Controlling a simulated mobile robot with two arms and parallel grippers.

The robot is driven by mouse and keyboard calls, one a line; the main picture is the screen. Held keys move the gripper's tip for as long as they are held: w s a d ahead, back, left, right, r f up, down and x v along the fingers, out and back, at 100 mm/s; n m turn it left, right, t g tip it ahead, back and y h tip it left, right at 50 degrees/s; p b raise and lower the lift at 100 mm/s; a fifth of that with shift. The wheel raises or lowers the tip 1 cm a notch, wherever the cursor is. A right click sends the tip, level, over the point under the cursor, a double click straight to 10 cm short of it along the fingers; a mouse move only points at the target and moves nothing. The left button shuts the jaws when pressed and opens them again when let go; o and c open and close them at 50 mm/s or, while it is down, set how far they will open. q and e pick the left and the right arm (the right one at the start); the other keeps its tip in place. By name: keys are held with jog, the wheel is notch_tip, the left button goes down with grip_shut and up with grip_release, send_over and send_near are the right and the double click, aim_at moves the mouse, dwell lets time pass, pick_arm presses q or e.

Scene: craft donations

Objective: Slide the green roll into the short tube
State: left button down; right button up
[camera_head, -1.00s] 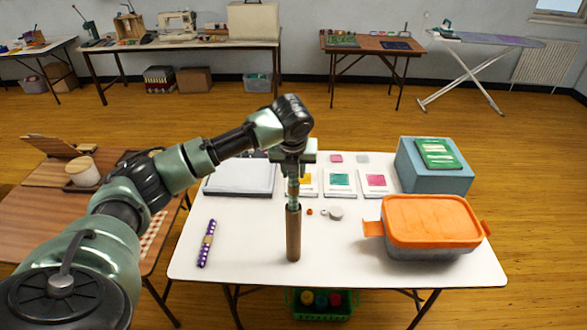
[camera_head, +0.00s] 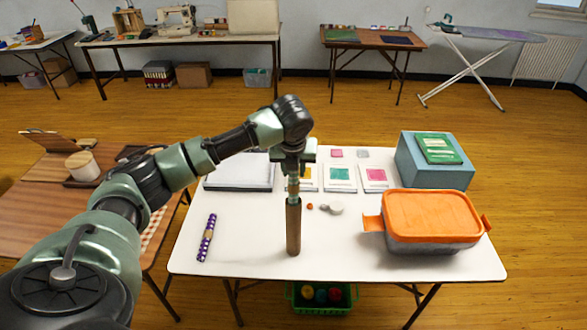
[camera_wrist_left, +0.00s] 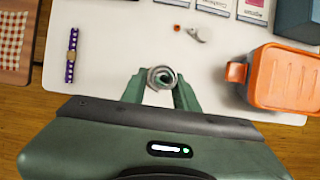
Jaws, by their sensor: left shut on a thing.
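A brown tube (camera_head: 293,228) stands upright on the white table. My left gripper (camera_head: 293,172) points straight down above it, shut on a slim roll (camera_head: 293,187), greenish with a tan band, that stands upright in line with the tube. In the left wrist view the roll's coiled end (camera_wrist_left: 161,78) shows as a spiral between the two fingers. The roll's lower end meets the tube's mouth; I cannot tell how far inside it is. My right gripper is not in view.
A purple dotted roll (camera_head: 207,238) lies left of the tube. Small orange and white pieces (camera_head: 335,208) lie to its right. An orange-lidded box (camera_head: 430,218) and a blue box (camera_head: 434,170) stand at the right. Cards (camera_head: 340,176) lie behind. The table's front is clear.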

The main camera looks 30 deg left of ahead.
aim_at(293, 190)
pick_arm(q)
jog(key=shift+f+b, duration=1.05)
jog(key=shift+f, duration=3.25)
jog(key=c, duration=1)
grip_release()
jog(key=b+v, duration=0.2)
jog(key=v, duration=0.5)
jog(key=shift+s+d+r, duration=0.1)
jog(key=shift+r, duration=0.3)
